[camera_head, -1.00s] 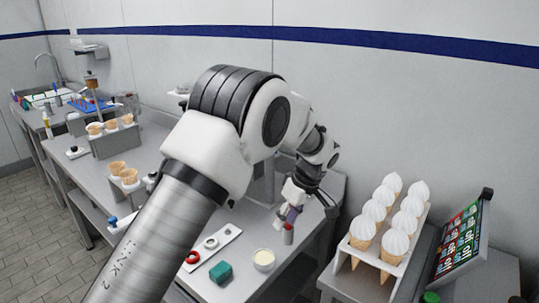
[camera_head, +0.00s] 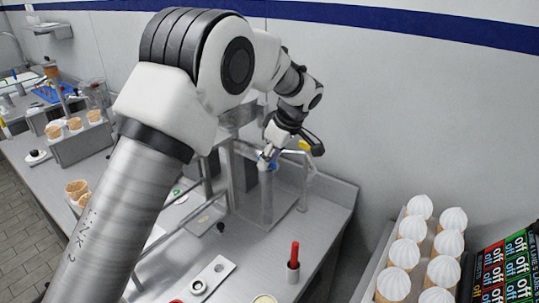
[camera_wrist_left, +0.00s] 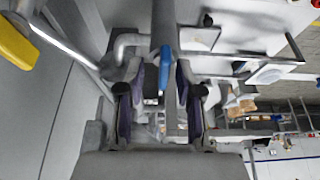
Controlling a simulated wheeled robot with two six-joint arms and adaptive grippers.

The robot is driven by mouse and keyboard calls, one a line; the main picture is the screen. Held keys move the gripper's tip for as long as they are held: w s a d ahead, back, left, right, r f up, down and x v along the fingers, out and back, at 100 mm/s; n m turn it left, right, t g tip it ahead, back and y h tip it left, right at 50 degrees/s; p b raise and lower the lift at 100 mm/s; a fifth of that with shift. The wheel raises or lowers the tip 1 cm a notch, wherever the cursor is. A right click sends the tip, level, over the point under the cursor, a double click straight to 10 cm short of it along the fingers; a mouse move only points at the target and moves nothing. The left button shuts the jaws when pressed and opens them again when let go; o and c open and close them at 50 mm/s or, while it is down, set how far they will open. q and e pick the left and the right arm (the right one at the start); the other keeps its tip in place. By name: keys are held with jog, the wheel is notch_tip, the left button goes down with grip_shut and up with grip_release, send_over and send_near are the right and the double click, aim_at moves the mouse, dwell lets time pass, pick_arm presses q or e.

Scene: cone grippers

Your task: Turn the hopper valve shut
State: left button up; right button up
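A steel dispenser stand (camera_head: 235,160) with pipes stands against the back wall. A small blue lever (camera_head: 267,163) sits on it, and in the left wrist view the blue lever (camera_wrist_left: 165,62) shows upright between the finger lines. I cannot tell for sure that it is the hopper valve's handle. My left gripper (camera_head: 270,153) is at the blue lever; in the left wrist view its two dark fingers (camera_wrist_left: 158,95) are apart, with a gap on both sides of the lever. Contact is not clear. A yellow part (camera_head: 305,145) shows just right of the gripper. My right gripper is out of view.
A red-handled tool stands in a metal holder (camera_head: 293,268) at the front. A white plate with rings (camera_head: 208,283) lies left of it. A rack of white-topped cones (camera_head: 408,252) and a lit off-button panel (camera_head: 505,270) are at right. My left arm covers much of the counter.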

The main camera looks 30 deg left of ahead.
pick_arm(q)
jog(key=shift+w+a+f, duration=0.1)
jog(key=shift+w, duration=0.05)
jog(key=shift+s, duration=0.2)
jog(key=shift+s+r, duration=0.3)
jog(key=shift+r, duration=0.1)
jog(key=shift+c, duration=1.4)
jog(key=shift+s, duration=0.1)
grip_shut()
jog(key=shift+w+f, duration=0.1)
jog(key=shift+w, duration=0.1)
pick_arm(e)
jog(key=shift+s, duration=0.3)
